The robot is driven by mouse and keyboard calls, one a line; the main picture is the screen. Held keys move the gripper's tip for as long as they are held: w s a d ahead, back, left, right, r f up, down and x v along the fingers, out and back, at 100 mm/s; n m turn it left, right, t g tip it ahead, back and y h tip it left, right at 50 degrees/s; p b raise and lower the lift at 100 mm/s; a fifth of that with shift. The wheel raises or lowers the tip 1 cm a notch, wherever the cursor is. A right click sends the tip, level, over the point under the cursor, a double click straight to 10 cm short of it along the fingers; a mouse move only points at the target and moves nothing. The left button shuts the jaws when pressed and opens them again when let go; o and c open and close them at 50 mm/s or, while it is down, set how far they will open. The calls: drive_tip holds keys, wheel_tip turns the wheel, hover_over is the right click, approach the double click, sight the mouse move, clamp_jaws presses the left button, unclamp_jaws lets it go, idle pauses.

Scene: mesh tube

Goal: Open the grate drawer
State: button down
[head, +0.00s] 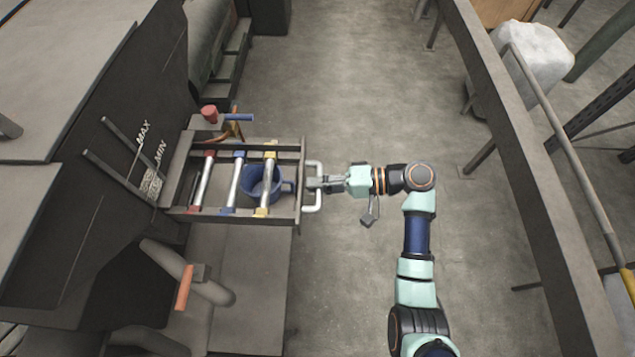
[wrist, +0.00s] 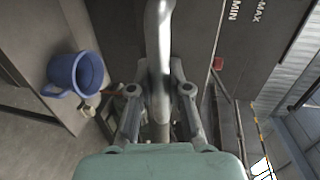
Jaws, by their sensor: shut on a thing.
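The grate drawer (head: 298,212) is a dark frame projecting to the right from the dark machine. A pale U-shaped handle (head: 312,207) is on its right end. My gripper (head: 318,184) comes from the right and is shut on the handle. In the wrist view the pale handle bar (wrist: 158,45) runs between the two fingers of my gripper (wrist: 160,95). Silver tubes with red, blue and yellow ends (head: 236,180) lie across the drawer frame. How far the drawer reaches into the machine is hidden.
A blue mug-like container (head: 255,192) shows between the tubes; whether it is in or below the frame is unclear. A blue container (wrist: 68,78) shows in the wrist view. A red-capped part (head: 209,113) stands behind the drawer.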

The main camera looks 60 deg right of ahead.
drive_tip(key=c, duration=1.1)
unclamp_jaws()
drive_tip(key=v, duration=1.2)
